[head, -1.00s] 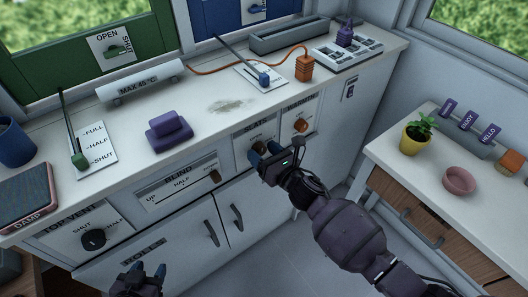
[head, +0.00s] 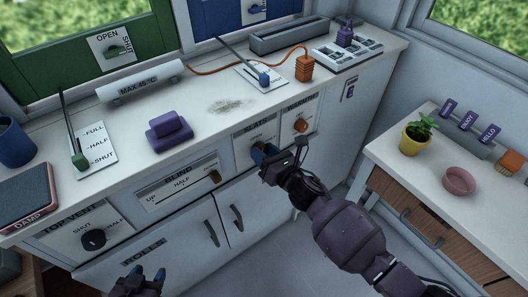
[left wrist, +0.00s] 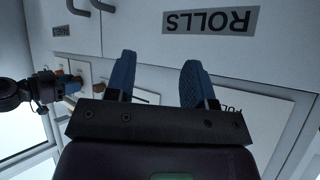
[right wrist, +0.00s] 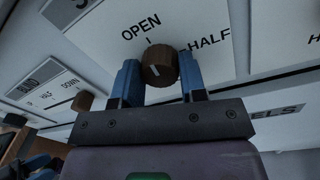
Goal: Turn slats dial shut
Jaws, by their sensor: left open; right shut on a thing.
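The slats dial is a round brown knob (right wrist: 160,66) with a pale mark on its face. In the right wrist view, OPEN is printed above left of it and HALF to its right; the SHUT label is not visible there. My right gripper (head: 266,152) is shut on the knob, one blue finger on each side. In the head view the gripper mostly hides the knob on the SLATS panel (head: 241,139). My left gripper (head: 146,272) is open and empty, low in front of the ROLLS cupboard door (left wrist: 235,45), apart from everything.
To the right of the slats panel is another brown dial (head: 300,126). Cupboard handles (head: 237,217) stick out below. The side table (head: 425,175) stands at the right.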

